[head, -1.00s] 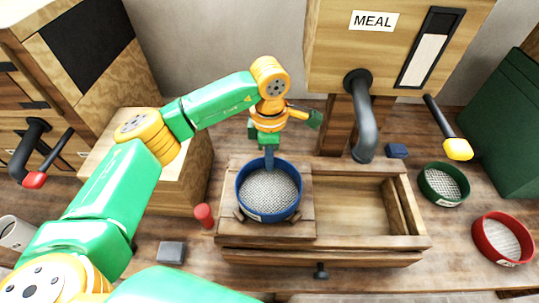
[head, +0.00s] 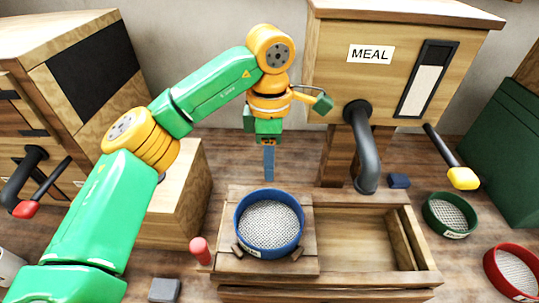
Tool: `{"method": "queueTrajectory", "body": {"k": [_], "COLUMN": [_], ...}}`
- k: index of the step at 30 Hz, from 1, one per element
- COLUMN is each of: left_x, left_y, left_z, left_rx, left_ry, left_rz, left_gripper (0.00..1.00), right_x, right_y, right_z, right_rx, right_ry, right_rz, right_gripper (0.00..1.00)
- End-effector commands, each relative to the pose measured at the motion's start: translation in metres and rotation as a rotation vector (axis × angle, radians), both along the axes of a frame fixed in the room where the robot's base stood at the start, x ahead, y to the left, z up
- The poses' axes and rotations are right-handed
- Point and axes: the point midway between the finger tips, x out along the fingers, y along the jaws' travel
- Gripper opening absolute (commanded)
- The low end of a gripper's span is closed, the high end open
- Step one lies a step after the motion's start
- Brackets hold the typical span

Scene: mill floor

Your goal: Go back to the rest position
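My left gripper (head: 269,176) points down in the air just above and behind the blue-rimmed sieve (head: 238,228). Its fingers show edge-on as one narrow grey-blue strip, so I cannot tell whether they are open or shut. Nothing shows hanging from it. The blue sieve sits on a wooden board (head: 226,264) on the left part of a wooden box with an open trough (head: 358,238). My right gripper is not in view.
The meal bin (head: 345,85) with its dark spout (head: 366,150) stands behind the trough. A green sieve (head: 448,215) and a red sieve (head: 512,268) lie at the right. A red peg (head: 201,251) and a grey block (head: 164,290) are at the left.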

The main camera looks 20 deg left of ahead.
Motion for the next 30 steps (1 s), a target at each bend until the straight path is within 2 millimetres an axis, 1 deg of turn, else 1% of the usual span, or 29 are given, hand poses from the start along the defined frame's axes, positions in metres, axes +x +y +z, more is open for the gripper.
{"method": "queueTrajectory", "body": {"k": [1,3,6,20,22,24,27,30], "left_x": [0.000,0.000,0.000,0.000,0.000,0.000,0.000,0.000], "left_y": [0.000,0.000,0.000,0.000,0.000,0.000,0.000,0.000], "left_z": [0.012,0.021,0.027,0.029,0.038,0.056,0.079,0.092], "left_rx": [0.001,0.001,0.000,0.000,0.000,0.000,0.000,0.000], "left_ry": [-0.004,-0.003,-0.001,0.000,0.000,0.000,0.000,0.000], "left_rz": [0.002,0.002,0.001,0.000,0.000,0.000,0.001,0.000], "left_gripper": [0.34,0.34,0.34,0.34,0.34,0.34,0.34,0.34], "right_x": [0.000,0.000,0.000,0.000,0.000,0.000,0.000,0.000], "right_y": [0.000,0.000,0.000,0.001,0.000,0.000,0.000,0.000], "right_z": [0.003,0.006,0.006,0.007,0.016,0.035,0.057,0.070], "right_rx": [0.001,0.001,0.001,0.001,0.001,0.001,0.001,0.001], "right_ry": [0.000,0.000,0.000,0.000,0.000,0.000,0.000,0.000], "right_rz": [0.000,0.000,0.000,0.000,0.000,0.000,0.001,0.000], "right_gripper": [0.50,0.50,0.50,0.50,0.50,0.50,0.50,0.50]}}
